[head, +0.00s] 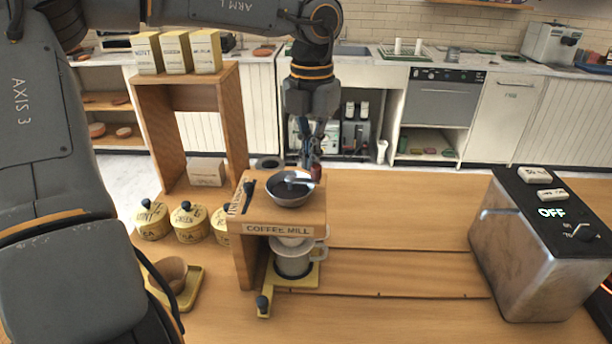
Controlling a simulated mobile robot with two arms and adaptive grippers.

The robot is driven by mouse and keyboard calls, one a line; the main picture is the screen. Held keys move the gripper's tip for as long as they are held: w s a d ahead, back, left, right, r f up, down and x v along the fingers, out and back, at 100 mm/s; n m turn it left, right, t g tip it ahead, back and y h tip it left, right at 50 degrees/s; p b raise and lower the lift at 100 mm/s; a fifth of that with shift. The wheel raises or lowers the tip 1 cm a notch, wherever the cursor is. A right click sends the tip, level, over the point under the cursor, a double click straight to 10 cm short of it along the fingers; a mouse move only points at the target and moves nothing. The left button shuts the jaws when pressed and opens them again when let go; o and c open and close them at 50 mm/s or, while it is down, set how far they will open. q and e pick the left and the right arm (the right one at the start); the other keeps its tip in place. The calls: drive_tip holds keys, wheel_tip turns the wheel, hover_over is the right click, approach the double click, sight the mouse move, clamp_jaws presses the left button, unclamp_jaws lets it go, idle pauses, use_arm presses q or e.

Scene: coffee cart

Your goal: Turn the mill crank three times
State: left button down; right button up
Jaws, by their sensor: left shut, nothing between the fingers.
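The coffee mill (243,262) is a wooden stand with a "COFFEE MILL" label, standing on the wooden counter. A dark metal bowl-shaped hopper (290,196) sits on its top, with a grey crank arm across it. A small reddish-brown knob (315,172) shows at the far right of the hopper. My left gripper (308,160) points down from above, shut, with its fingertips right behind or at the knob. Whether they touch it I cannot tell. A grey and white cup (293,261) stands inside the mill on a yellow tray (303,281). My right gripper is not in view.
Yellow lidded jars (190,222) stand left of the mill, with a brown cup (168,274) in front. A wooden shelf (160,128) with yellow boxes (176,52) rises behind them. A metal appliance reading "OFF" (530,250) stands at right. Counter between mill and appliance is clear.

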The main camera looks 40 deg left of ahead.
use_arm(q)
drive_tip(key=shift+w+a, duration=0.4)
drive_tip(key=shift+w, duration=0.05)
wheel_tip(320, 180, up, 7)
drive_tip(key=p, duration=0.5)
idle(0.4)
drive_tip(key=shift+r+p, duration=0.1)
drive_tip(key=shift+p, duration=0.25)
